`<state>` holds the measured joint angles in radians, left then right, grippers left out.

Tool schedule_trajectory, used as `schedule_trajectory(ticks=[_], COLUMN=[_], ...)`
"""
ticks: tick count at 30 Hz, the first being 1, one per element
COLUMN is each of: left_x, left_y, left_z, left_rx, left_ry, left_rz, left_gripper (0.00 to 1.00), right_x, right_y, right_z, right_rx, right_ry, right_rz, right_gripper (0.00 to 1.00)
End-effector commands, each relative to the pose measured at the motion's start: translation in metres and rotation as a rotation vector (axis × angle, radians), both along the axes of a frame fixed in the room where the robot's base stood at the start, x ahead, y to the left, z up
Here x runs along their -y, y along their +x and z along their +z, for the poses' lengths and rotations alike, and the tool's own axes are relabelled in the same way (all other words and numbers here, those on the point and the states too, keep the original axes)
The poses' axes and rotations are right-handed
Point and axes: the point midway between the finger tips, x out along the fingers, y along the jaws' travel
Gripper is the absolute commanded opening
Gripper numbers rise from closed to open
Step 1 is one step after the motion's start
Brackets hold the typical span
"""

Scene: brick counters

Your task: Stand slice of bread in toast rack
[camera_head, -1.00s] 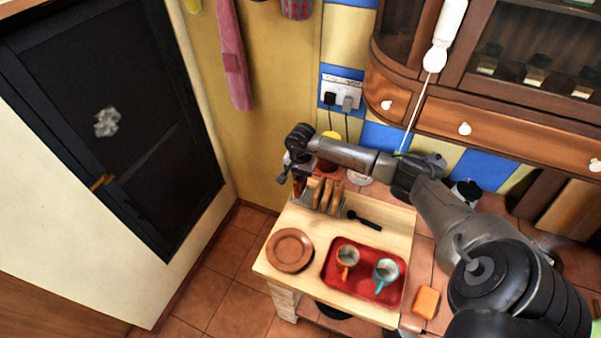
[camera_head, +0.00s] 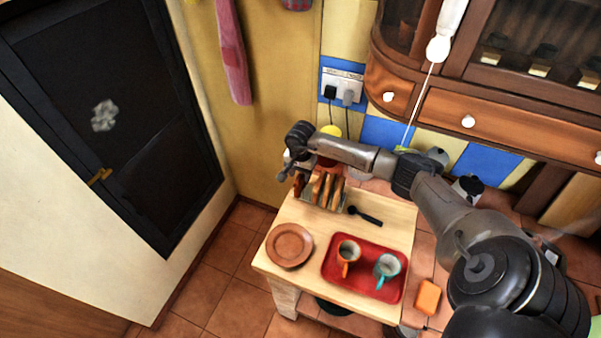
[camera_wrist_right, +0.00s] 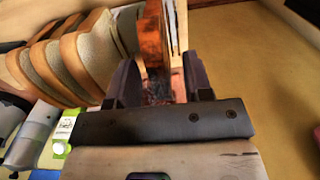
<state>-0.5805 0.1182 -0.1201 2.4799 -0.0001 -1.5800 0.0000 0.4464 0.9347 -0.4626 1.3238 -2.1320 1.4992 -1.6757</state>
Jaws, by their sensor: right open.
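The toast rack (camera_head: 338,209) stands at the back left of the wooden counter. Several brown-crusted slices of bread (camera_head: 327,190) stand upright in it; they fill the upper left of the right wrist view (camera_wrist_right: 72,60). My right gripper (camera_head: 291,173) is just left of the rack and is mostly hidden by its own wrist. In the right wrist view my right gripper (camera_wrist_right: 160,82) is open, its two dark fingers apart. An upright reddish-brown slab (camera_wrist_right: 153,38) shows beyond the gap; I cannot tell whether it is bread. My left gripper is out of view.
A brown plate (camera_head: 290,246) lies at the counter's front left. A black utensil (camera_head: 365,215) lies right of the rack.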

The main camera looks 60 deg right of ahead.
Motion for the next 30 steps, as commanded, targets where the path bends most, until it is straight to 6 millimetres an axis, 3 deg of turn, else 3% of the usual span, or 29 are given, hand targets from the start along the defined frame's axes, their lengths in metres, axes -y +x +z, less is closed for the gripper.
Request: schedule_trajectory(ticks=[7,11,24,30], left_x=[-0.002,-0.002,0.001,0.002], left_y=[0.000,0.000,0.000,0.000], left_z=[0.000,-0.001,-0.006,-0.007], left_rx=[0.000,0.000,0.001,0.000], left_ry=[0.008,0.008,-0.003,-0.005], left_rz=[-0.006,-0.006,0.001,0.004], left_gripper=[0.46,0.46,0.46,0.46], right_x=[0.000,0.001,0.001,0.001], right_y=[0.000,0.000,0.001,0.000], right_z=[0.001,0.012,0.095,0.123], right_rx=[0.000,0.002,0.003,0.002], right_ry=[0.000,-0.001,-0.001,-0.001], right_rz=[0.000,0.000,0.000,-0.001], right_gripper=[0.46,0.46,0.46,0.46])
